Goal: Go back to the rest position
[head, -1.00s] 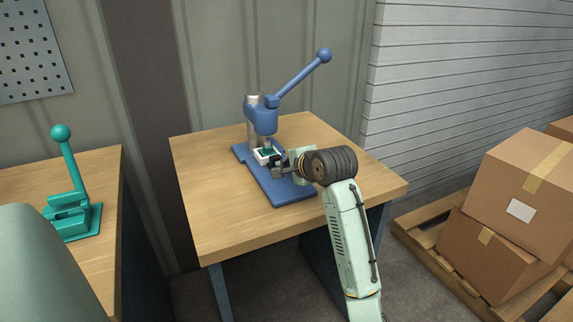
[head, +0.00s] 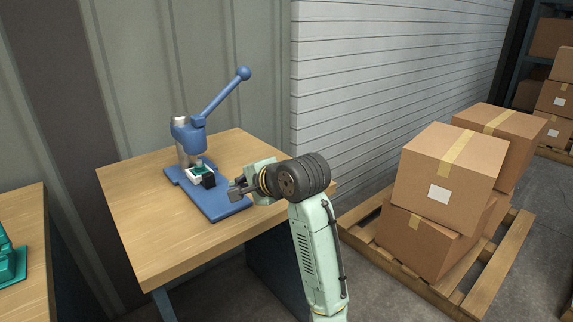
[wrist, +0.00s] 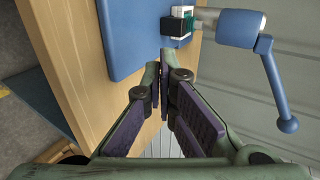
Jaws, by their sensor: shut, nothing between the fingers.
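My gripper (head: 236,190) is shut and empty, to the right of the blue press's ram and above the right part of its base plate. In the wrist view my gripper (wrist: 162,62) shows its two dark-padded fingers with the tips together. The blue press (head: 192,145) stands on the wooden table with its lever raised up and to the right. A white fixture (head: 194,176) with a green part (head: 198,170) sits under the ram, and a black block (head: 208,180) is beside it. The fixture also shows in the wrist view (wrist: 178,22), apart from the fingers.
The wooden table (head: 140,225) has clear room at its front left. A second table with a teal device (head: 10,262) is at the left edge. Cardboard boxes (head: 450,180) on a wooden pallet (head: 480,285) stand on the right. A ribbed wall is behind.

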